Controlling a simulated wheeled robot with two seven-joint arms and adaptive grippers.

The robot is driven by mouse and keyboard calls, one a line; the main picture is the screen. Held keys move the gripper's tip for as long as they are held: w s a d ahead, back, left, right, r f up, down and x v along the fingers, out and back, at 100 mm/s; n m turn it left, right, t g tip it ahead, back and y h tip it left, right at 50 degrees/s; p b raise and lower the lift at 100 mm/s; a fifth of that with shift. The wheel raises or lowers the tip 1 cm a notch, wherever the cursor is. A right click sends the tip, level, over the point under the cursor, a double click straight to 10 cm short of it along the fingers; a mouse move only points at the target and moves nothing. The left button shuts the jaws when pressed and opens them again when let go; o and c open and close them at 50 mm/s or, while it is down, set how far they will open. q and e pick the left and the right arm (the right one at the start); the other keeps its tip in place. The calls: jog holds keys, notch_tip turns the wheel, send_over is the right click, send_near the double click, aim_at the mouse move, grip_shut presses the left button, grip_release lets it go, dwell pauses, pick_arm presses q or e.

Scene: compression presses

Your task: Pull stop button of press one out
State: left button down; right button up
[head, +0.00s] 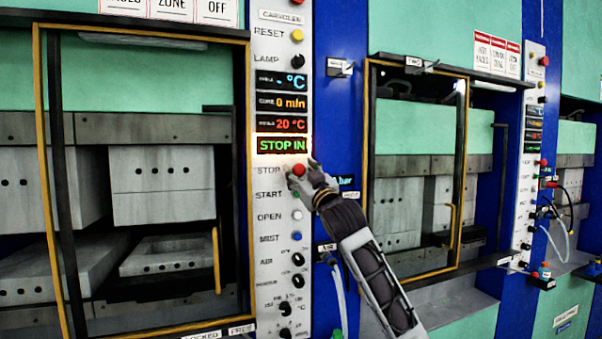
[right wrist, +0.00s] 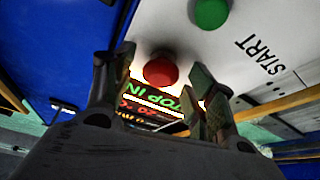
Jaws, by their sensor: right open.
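The red stop button (head: 299,170) sits on the white control panel of the nearer press, beside the word STOP. The lit display (head: 282,145) above it reads STOP IN in green. My right gripper (head: 301,180) is at the button, reaching in from the lower right. In the right wrist view the red button (right wrist: 160,70) shows between and beyond the two open fingers (right wrist: 150,95). I cannot tell whether a finger touches it. My left gripper is not in view.
The green start button (head: 297,194) is just below the stop button, with white and blue buttons and black knobs further down. The yellow-framed press door (head: 243,100) stands left of the panel. A second press (head: 415,180) stands to the right.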

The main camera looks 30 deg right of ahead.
grip_shut()
jog(key=shift+s+a+f, duration=0.1)
jog(key=shift+s+a, duration=0.05)
jog(key=shift+s, duration=0.3)
jog(key=shift+s+a, duration=0.15)
jog(key=shift+s, duration=0.25)
jog(key=shift+w, duration=0.1)
jog(key=shift+c, duration=2.2)
grip_release()
jog(key=o, duration=0.4)
jog(key=shift+o, duration=0.2)
